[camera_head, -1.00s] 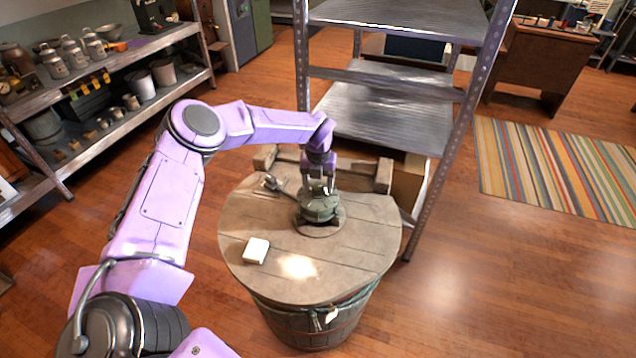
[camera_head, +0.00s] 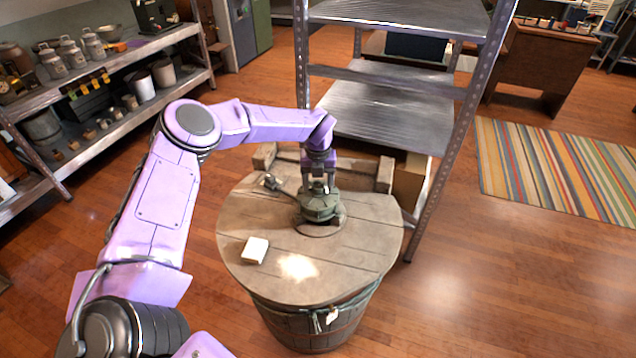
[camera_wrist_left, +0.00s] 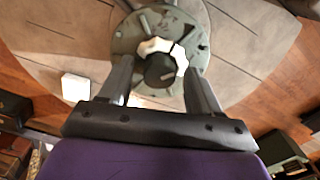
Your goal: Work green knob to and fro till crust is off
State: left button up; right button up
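The green fitting (camera_head: 319,211) stands on the round wooden top of a barrel (camera_head: 240,215). In the left wrist view it is a grey-green disc (camera_wrist_left: 200,45) with a darker round knob (camera_wrist_left: 160,70) at its middle. A broken white ring of crust (camera_wrist_left: 150,46) lies around part of the knob. My left gripper (camera_head: 320,187) points down over the fitting. In the left wrist view its two fingers (camera_wrist_left: 158,78) stand apart, one on each side of the knob, with gaps showing. Whether the tips touch the crust is unclear. My right gripper is out of view.
A small white block (camera_head: 254,251) lies on the barrel top, left of the fitting. A metal shelf rack (camera_head: 385,115) stands close behind the barrel. Loaded shelves (camera_head: 90,150) are on the left. A striped rug (camera_head: 560,170) lies on the right.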

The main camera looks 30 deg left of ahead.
aim_at(318, 185)
pick_arm(q)
notch_tip(318, 185, up, 11)
jog(key=b, duration=0.2)
jog(key=shift+f, duration=0.2)
jog(key=shift+r, duration=0.1)
dwell(0.3)
